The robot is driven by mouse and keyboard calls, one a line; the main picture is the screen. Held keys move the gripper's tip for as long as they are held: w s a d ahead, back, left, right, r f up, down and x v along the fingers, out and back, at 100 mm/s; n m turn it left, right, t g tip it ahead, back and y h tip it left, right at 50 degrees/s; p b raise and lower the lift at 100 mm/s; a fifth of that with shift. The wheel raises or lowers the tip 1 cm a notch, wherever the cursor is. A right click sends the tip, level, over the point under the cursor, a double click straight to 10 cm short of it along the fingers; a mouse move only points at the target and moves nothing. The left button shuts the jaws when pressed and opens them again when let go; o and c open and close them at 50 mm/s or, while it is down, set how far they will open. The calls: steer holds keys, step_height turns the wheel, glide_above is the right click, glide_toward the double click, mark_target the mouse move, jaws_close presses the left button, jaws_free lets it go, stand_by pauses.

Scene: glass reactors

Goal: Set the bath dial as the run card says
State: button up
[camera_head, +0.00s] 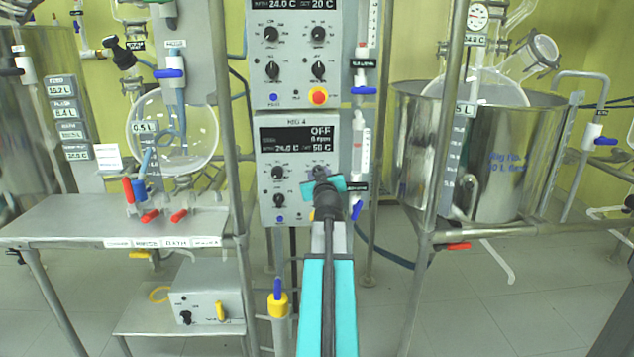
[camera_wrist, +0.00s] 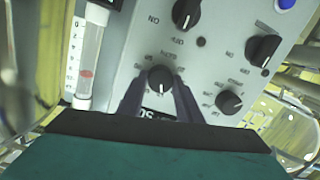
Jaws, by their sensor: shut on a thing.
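The Rig 4 control box (camera_head: 267,213) is upright in the middle of the head view. Its display (camera_head: 295,138) reads OFF, 0 rpm, 24.0 C and 50 C. My gripper (camera_head: 320,178) is at the box's upper right dial, which it mostly covers in the head view. In the wrist view, the dial (camera_wrist: 160,78) sits between my two dark fingers (camera_wrist: 158,92), and they are shut on it. The dial's scale is too small to read. A white card (camera_head: 107,157) hangs at the left; its writing is unreadable.
Other knobs are close by, including a left knob (camera_wrist: 229,102) and an ON/OFF knob (camera_wrist: 186,13). A flow tube (camera_wrist: 90,55) stands beside the box. Another control box (camera_head: 295,55) is above. Metal frame posts (camera_head: 230,110) flank the space.

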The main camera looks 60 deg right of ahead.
steer(key=shift+s+d+f+m+t+b, duration=0.1)
steer(key=shift+m+t+b, duration=0.25)
steer(key=shift+m, duration=2.25)
steer(key=shift+s+a+f+m+t+b, duration=0.15)
steer(key=shift+m+b, duration=0.3)
steer(key=shift+m, duration=2.15)
steer(key=shift+s+d+m+t+b, duration=0.15)
steer(key=shift+m+b, duration=0.25)
steer(key=shift+m, duration=2.2)
steer(key=o, duration=0.9)
steer(key=shift+o, duration=0.7)
steer(key=shift+w, duration=0.1)
